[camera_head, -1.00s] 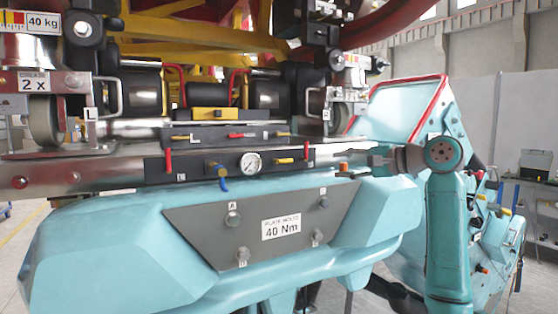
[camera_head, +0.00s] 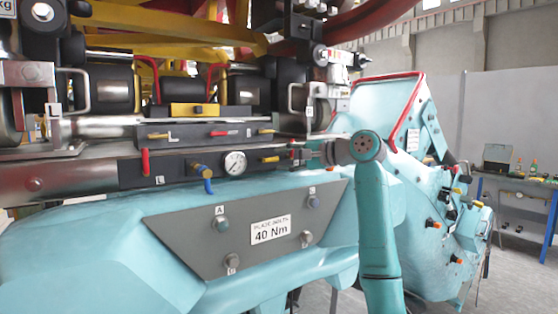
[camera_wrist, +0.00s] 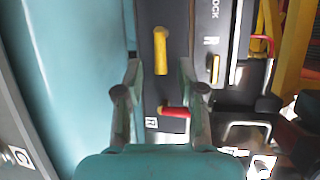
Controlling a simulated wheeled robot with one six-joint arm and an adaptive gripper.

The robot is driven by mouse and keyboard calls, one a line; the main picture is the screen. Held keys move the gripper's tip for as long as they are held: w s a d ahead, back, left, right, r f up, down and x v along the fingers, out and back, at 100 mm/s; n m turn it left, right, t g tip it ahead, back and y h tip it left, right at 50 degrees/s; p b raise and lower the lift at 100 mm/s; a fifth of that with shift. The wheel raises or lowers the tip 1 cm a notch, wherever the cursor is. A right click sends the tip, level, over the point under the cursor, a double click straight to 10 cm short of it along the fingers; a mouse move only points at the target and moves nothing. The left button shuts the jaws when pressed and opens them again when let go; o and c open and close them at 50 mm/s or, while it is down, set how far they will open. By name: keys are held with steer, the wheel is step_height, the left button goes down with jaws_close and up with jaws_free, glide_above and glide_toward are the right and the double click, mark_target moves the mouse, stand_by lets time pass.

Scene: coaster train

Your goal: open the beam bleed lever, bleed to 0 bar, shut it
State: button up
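A dark valve panel (camera_head: 130,175) runs along the front of the teal beam. It has a red lever (camera_head: 145,162) at its left, a blue lever (camera_head: 208,184), a white round gauge (camera_head: 235,163) with an unreadable needle, a yellow lever (camera_head: 270,159) and a red lever near its right end. I cannot tell which is the beam bleed lever. My gripper (camera_head: 308,153) is at the panel's right end. In the wrist view my gripper (camera_wrist: 160,68) is open; a red lever (camera_wrist: 175,111) shows between its fingers, and a yellow lever (camera_wrist: 160,50) lies ahead. Contact cannot be told.
An upper strip (camera_head: 190,133) with yellow and red handles sits just above the panel. Below is a grey plate (camera_head: 180,235) with bolts, marked 40 Nm. Metal handles and dark cylinders crowd above. A blue workbench (camera_head: 510,180) stands far right.

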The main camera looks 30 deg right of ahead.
steer(key=shift+x, duration=1)
jaws_close()
steer(key=shift+r+n, duration=0.1)
steer(key=shift+n, duration=0.2)
steer(key=n+h, duration=0.1)
steer(key=r+n+g, duration=0.1)
steer(key=shift+a+r+n+h, duration=0.1)
steer(key=shift+a+n+h, duration=0.2)
steer(key=shift+n+h, duration=0.1)
steer(key=n+h, duration=0.1)
steer(key=a+r+n+h, duration=0.1)
steer(key=n, duration=0.1)
steer(key=shift+r, duration=0.1)
steer(key=n+h, duration=0.1)
steer(key=a+n+h, duration=0.1)
steer(key=shift+a+r+n+g+h, duration=0.1)
steer(key=shift+r+n+g+h, duration=0.2)
steer(key=shift+n+h, duration=0.1)
steer(key=shift+s+a+n+h, duration=0.1)
steer(key=shift+a+n+h, duration=0.25)
steer(key=shift+n+h, duration=0.3)
steer(key=shift+a+n+h, duration=0.35)
steer(key=shift+n+h, duration=0.1)
steer(key=shift+n, duration=0.3)
